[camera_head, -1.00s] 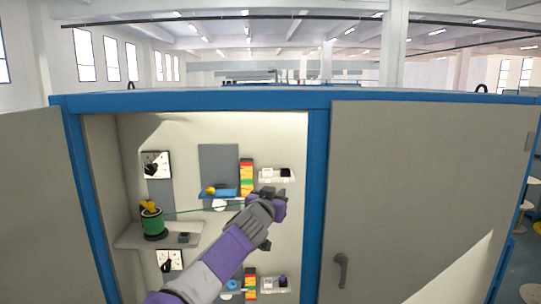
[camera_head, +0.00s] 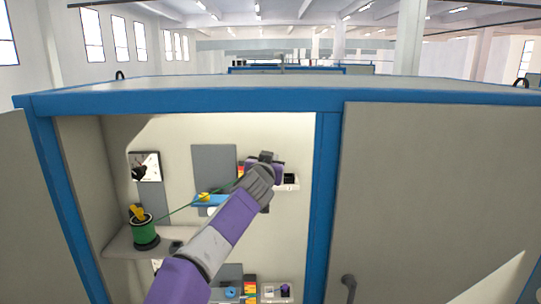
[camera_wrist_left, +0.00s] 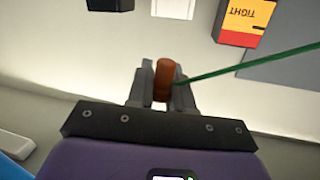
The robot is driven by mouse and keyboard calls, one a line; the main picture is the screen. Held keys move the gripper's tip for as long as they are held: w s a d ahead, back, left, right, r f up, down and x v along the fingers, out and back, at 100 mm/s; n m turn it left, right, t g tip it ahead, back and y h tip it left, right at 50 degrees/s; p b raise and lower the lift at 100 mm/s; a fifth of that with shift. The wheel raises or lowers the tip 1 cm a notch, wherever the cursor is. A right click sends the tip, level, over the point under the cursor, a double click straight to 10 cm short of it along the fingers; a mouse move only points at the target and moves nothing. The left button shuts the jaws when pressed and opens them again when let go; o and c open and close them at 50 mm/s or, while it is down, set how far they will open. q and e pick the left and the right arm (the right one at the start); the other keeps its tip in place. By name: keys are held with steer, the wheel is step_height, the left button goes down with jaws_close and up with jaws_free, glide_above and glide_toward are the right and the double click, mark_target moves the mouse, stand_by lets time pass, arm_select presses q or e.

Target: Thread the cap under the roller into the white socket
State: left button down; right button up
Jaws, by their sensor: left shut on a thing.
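My left gripper (camera_head: 265,158) is raised in front of the upper right of the open cabinet compartment. In the left wrist view, its fingers (camera_wrist_left: 162,84) are shut on an orange-brown cap (camera_wrist_left: 166,70). A green cable (camera_wrist_left: 245,66) runs from the cap to the right; in the head view the cable (camera_head: 185,205) slopes down left to a green spool (camera_head: 145,232). A yellow part (camera_head: 204,197), perhaps the roller, sits on a blue bracket (camera_head: 207,203). The white socket (camera_head: 291,184) is partly hidden behind my gripper; a white block shows in the left wrist view (camera_wrist_left: 174,8). My right gripper is out of view.
The spool stands on a grey shelf (camera_head: 122,240). A similar lower set (camera_head: 250,287) lies below. The blue frame post (camera_head: 324,200) and closed right door (camera_head: 430,190) bound the compartment.

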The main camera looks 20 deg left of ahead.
arm_select(q)
steer(key=w+p, duration=0.2)
steer(key=w+a+p, duration=0.1)
steer(key=p, duration=0.1)
steer(key=shift+w+r, duration=0.15)
steer(key=shift+w, duration=0.2)
steer(key=f+b, duration=0.2)
steer(key=f, duration=0.1)
steer(key=shift+w+a+b, duration=0.1)
steer(key=shift+w+b, duration=0.25)
steer(key=shift+f+b, duration=0.5)
steer(key=shift+b, duration=0.1)
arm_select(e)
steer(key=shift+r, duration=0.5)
arm_select(q)
steer(key=shift+f+b, duration=0.25)
steer(key=shift+b, duration=0.05)
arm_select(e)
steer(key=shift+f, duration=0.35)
arm_select(q)
steer(key=c, duration=0.9)
jaws_free()
steer(key=shift+c, duration=0.2)
